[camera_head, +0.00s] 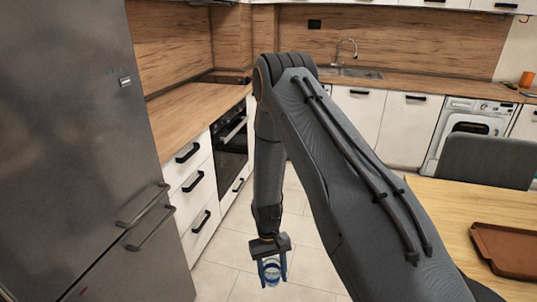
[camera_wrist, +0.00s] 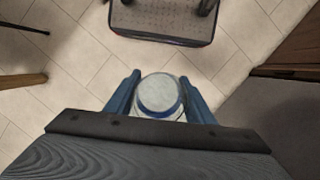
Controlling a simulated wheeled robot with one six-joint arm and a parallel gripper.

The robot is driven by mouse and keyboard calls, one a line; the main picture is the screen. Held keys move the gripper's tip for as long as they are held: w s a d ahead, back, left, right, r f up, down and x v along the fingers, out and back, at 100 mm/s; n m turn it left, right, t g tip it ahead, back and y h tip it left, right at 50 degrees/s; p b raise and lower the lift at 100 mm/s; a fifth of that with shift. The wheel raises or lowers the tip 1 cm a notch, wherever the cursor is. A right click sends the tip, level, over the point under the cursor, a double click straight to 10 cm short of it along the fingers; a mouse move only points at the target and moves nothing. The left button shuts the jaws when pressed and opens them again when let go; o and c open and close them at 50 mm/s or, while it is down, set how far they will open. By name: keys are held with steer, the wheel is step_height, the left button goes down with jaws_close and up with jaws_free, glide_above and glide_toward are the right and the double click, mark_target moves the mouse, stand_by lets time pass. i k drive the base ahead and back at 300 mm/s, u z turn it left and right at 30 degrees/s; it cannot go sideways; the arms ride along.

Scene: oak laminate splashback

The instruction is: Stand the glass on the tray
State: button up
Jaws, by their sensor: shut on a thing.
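My gripper (camera_head: 271,270) points downward over the tiled floor, with blue fingers closed around a clear glass (camera_head: 271,274) with blue on it. In the wrist view the glass (camera_wrist: 160,95) sits between the two fingers of my gripper (camera_wrist: 160,100), seen from above as a pale round shape with a blue band. The brown tray (camera_head: 508,250) lies on the wooden table at the right of the head view, well apart from the glass. Its right part is cut off by the frame edge. The tray cannot be made out in the wrist view.
The wooden table (camera_head: 437,200) is at the right, with a dark chair (camera_head: 486,161) behind it. A grey fridge (camera_head: 75,150) stands close on the left. Drawers (camera_head: 200,190) and an oven (camera_head: 232,145) line the left counter.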

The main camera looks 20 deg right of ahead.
mark_target(505, 252)
steer(key=i, duration=1.8)
steer(key=z, duration=2.4)
